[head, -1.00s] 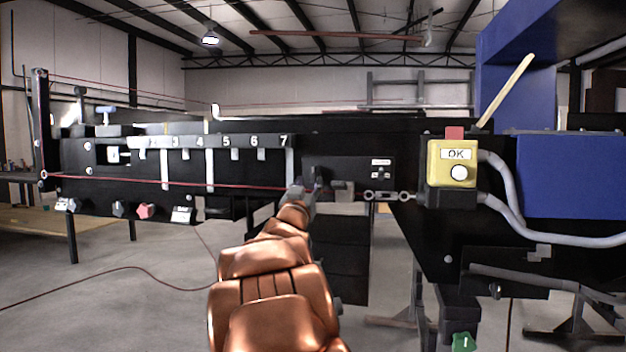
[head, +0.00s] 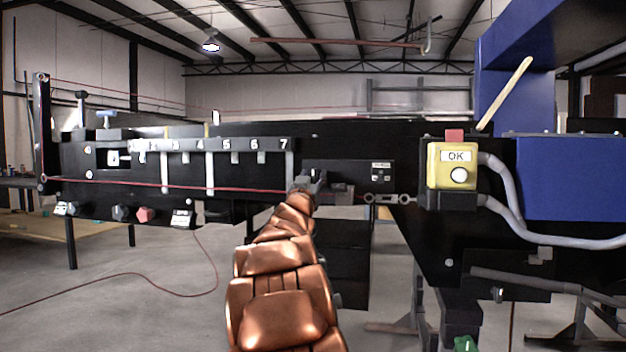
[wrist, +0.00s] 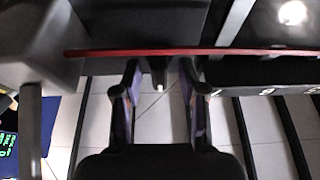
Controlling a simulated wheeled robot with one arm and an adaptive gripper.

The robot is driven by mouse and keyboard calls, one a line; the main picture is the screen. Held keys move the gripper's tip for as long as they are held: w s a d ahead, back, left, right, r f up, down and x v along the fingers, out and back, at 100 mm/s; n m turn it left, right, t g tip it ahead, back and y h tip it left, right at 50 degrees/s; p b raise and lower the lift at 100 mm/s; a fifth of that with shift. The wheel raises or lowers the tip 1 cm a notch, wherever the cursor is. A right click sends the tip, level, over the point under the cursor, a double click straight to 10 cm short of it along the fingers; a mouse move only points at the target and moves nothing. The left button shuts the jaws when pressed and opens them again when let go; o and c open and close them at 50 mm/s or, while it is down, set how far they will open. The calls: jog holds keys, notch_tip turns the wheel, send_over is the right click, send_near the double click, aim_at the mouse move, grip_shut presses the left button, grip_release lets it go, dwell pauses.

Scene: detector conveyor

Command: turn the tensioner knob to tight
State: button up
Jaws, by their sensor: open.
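My gripper (head: 308,182) is at the front of the black conveyor frame, just below and right of the number 7 slot. In the wrist view its two fingers (wrist: 160,100) are open and apart. A narrow dark piece with a pale tip (wrist: 158,82) shows between them, with no finger clearly touching it. I cannot tell whether this is the tensioner knob. In the head view my gripper and arm cover part of that spot. A small dark panel with a white label (head: 381,168) is right of my gripper. No tight marking is readable.
A red cord (head: 120,182) runs along the conveyor front and crosses above the fingers in the wrist view (wrist: 250,51). A turnbuckle (head: 390,198) and yellow OK box (head: 440,165) are to the right. A black knob (head: 121,213) and red knob (head: 145,214) sit low left.

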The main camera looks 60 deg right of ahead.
jog(key=shift+c, duration=0.3)
grip_shut()
